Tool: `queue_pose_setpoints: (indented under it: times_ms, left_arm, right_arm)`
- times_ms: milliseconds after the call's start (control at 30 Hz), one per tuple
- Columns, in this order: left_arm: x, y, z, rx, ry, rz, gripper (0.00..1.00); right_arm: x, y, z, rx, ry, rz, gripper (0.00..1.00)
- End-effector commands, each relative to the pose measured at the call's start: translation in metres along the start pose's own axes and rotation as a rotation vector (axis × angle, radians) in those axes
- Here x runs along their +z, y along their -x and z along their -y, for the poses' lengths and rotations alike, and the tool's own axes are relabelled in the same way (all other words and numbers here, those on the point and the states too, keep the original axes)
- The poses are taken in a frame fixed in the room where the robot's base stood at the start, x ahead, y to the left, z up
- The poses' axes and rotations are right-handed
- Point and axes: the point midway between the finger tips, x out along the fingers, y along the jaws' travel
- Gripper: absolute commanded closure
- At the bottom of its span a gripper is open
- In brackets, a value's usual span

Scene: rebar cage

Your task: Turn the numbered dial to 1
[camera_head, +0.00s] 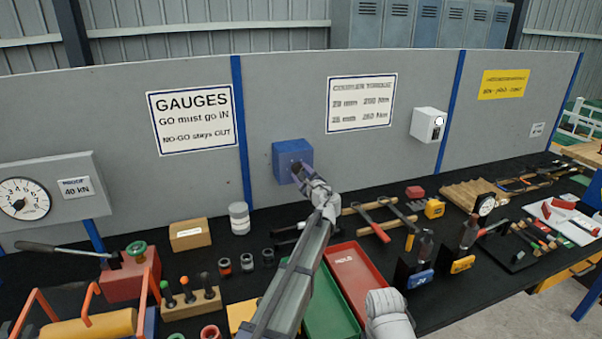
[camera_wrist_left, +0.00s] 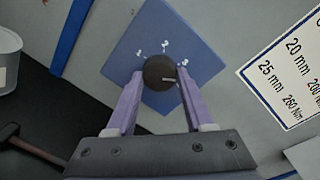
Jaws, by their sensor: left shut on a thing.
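The numbered dial is a round black knob (camera_wrist_left: 157,70) on a blue plate (camera_wrist_left: 206,66) with 1, 2 and 3 marked around it. In the left wrist view, the knob's white mark points right, a little below the 3 and away from the 1. In the head view, the blue box (camera_head: 284,160) sits on the grey panel and my arm partly hides its front. My left gripper (camera_wrist_left: 159,80) is shut on the knob, with one finger at each side; it also shows in the head view (camera_head: 298,172).
A white box (camera_head: 428,124) is fixed on the panel to the right. Below, the black bench holds a green tray (camera_head: 332,300), a red tray (camera_head: 357,277), clamps, tools and gauges. A press with a round gauge (camera_head: 24,199) stands at the left. The panel around the dial is clear.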

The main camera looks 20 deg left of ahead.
Motion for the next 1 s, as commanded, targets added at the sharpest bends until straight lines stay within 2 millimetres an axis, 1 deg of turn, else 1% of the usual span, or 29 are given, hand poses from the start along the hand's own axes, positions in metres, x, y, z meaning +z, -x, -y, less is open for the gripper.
queue_pose_setpoints:
  times_ms: [1000]
  left_arm:
    - [0.0023, 0.0007, -0.0011, 0.014, 0.963, -0.059, 1.00]
  right_arm:
    - [0.0004, 0.0073, -0.0007, 0.000, 0.000, 0.000, 0.50]
